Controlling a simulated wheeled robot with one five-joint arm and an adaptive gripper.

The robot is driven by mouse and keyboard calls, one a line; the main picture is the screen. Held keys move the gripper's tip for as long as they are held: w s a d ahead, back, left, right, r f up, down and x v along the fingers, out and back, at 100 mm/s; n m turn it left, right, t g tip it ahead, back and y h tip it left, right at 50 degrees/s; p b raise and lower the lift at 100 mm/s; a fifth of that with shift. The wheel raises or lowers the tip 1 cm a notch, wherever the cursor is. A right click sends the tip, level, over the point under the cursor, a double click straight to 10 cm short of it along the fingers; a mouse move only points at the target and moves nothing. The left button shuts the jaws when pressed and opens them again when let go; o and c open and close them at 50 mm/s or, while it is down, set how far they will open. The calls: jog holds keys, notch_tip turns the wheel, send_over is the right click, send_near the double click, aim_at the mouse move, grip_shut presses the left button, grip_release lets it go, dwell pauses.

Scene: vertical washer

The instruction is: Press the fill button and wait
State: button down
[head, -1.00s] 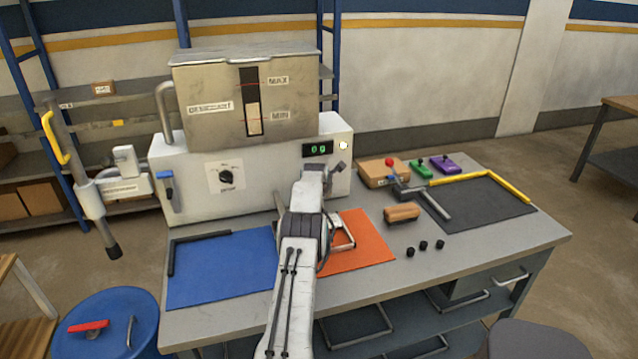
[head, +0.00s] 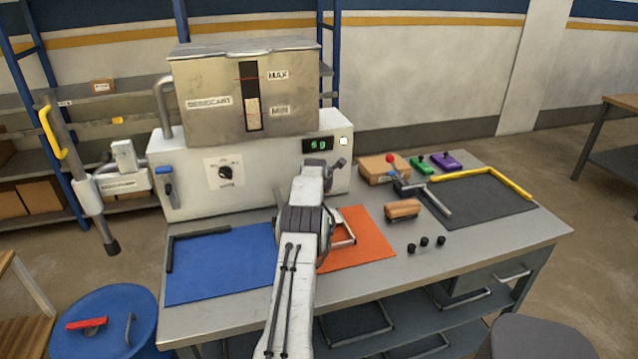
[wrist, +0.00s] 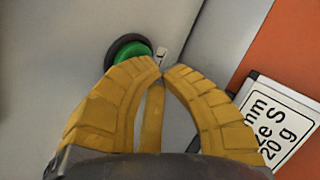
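The green button (wrist: 132,54) in a black ring shows in the wrist view, on a pale grey panel. I take it as the fill button; my arm hides it in the head view. My gripper (wrist: 161,68) has yellow fingers that meet at their tips, with nothing between them. The tips lie by the button's lower right edge; I cannot tell whether they touch it. The green display (head: 317,144) reads about 60.
A dial (head: 225,172) and a blue-handled valve (head: 167,185) are on the machine's front. A blue mat (head: 215,270) and an orange mat (head: 370,245) flank my arm. Black knobs, a brown block (head: 402,208) and a yellow bar (head: 510,184) lie right.

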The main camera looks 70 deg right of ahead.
jog(key=shift+s+a+b, duration=0.35)
jog(key=shift+a+b, duration=0.2)
jog(key=shift+b, duration=0.55)
dwell(0.6)
